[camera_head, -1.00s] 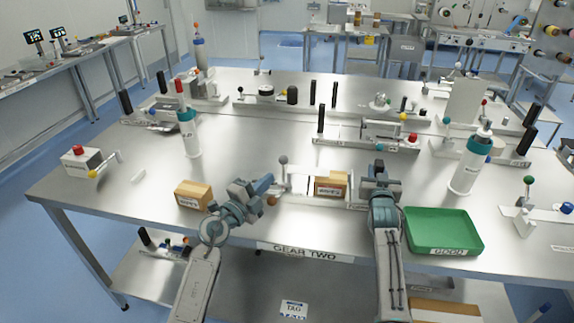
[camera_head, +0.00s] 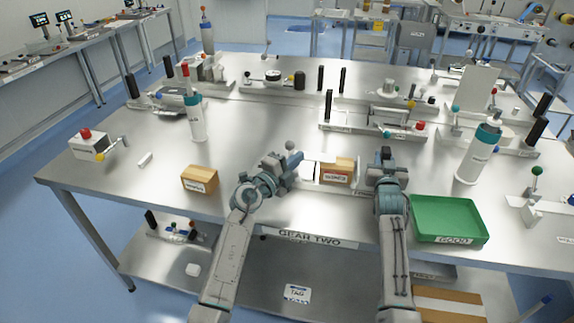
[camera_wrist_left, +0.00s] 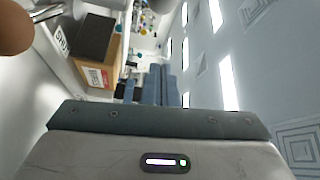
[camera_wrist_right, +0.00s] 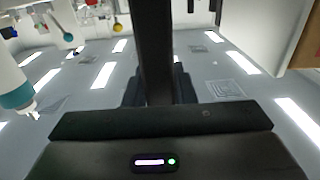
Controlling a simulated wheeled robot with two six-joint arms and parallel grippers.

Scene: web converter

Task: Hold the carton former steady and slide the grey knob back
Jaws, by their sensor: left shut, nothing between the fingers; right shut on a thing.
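The carton former (camera_head: 311,170) stands at the table's front edge with a brown carton (camera_head: 338,171) in it. The carton also shows in the left wrist view (camera_wrist_left: 97,77). The grey knob (camera_head: 290,146) stands at the former's left side. My left gripper (camera_head: 296,162) is shut and empty, just in front of and below the grey knob; I cannot tell whether they touch. My right gripper (camera_head: 386,158) is shut on a black upright handle (camera_wrist_right: 154,45) at the former's right end. A brown ball (camera_wrist_left: 14,28) shows in the left wrist view; my left arm hides it in the head view.
A loose carton (camera_head: 200,180) lies to the left and a green tray (camera_head: 448,238) to the right. White bottles with teal collars stand at left (camera_head: 197,122) and right (camera_head: 479,155). Another fixture (camera_head: 370,127) stands behind the former. The table between the left bottle and former is clear.

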